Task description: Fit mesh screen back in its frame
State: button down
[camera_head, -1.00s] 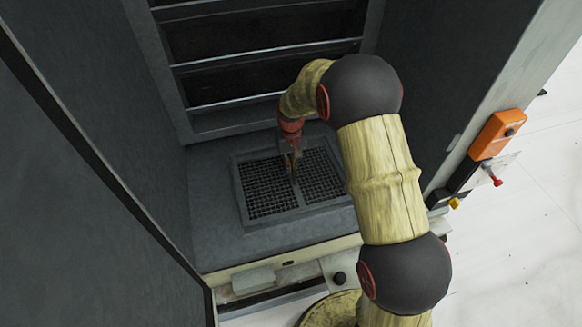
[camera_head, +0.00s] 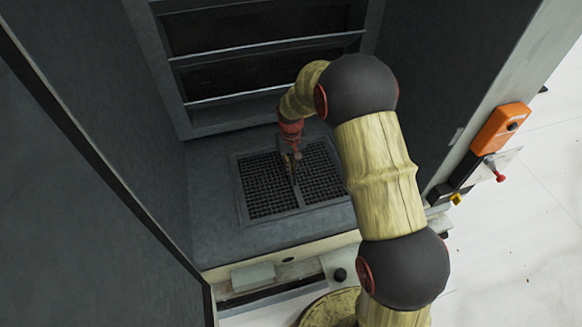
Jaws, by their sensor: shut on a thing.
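The dark mesh screen (camera_head: 266,185) lies nearly flat on the grey floor of the cooler bay, with two grid panels and a bar between them. My gripper (camera_head: 293,172) points down at the middle of the screen and is shut on it at the central bar. The fingertips are small and partly dark here. The frame (camera_head: 241,213) around the screen shows as a thin rim. Part of the right side of the screen is close to my arm. I cannot tell whether the screen is fully seated in the frame.
Dark side walls (camera_head: 105,120) flank the bay, and a slatted back panel (camera_head: 262,60) stands behind. An orange box (camera_head: 499,129) with a red knob and a yellow knob below sits outside at right. A pale front ledge (camera_head: 285,255) edges the bay.

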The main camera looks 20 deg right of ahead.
jog(key=shift+f, duration=0.1)
dwell(0.6)
jog(key=c, duration=1.9)
grip_release()
jog(key=shift+o, duration=1.4)
jog(key=shift+f, duration=0.1)
jog(key=shift+o, duration=0.8)
jog(key=shift+r+p, duration=2.85)
jog(key=shift+r, duration=2.25)
